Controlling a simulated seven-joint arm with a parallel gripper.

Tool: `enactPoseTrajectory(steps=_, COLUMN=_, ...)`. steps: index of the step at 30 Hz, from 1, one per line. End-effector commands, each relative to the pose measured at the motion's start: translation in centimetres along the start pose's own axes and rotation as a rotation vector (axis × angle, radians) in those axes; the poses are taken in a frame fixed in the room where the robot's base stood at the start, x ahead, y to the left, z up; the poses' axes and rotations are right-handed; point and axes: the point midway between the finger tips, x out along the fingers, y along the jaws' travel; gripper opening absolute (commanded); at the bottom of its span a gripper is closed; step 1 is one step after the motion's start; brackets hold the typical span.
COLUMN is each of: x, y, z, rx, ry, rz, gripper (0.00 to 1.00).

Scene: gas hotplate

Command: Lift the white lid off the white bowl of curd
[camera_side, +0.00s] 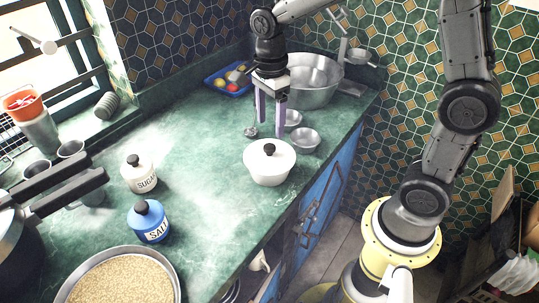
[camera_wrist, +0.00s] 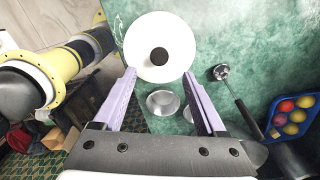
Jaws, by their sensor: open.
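The white bowl (camera_side: 268,176) stands on the green counter near its front edge, with the white lid (camera_side: 284,158) on top. The lid has a dark round knob (camera_side: 269,149). In the wrist view the lid (camera_wrist: 142,62) shows from above with its dark knob (camera_wrist: 158,54) near the top middle; the curd is hidden under it. My gripper (camera_side: 269,136) points down above the counter, behind the bowl in the side view. Its purple fingers (camera_wrist: 164,84) are apart with nothing held between them. They are clear of the knob.
Small metal bowls (camera_side: 305,140) and a ladle (camera_side: 251,131) are near my gripper. A large metal bowl (camera_side: 318,80) and a blue tray (camera_side: 216,82) of coloured balls stand behind. Sugar (camera_side: 139,178) and salt (camera_side: 150,226) jars stand left. The counter (camera_side: 205,150) left of the bowl is clear.

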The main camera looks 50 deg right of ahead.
Motion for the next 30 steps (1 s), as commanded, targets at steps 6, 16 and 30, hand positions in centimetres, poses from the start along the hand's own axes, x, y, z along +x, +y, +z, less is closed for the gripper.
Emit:
enactPoseTrajectory(steps=6, x=1.7, y=0.1, z=0.0, rx=0.000, ry=0.000, rz=0.000, gripper=0.74)
enactPoseTrajectory(steps=16, x=5.8, y=0.2, z=0.4, rx=0.000, ry=0.001, rz=0.002, gripper=0.74)
enactPoseTrajectory(steps=30, x=6.7, y=0.1, z=0.4, rx=0.000, ry=-0.001, rz=-0.002, gripper=0.54)
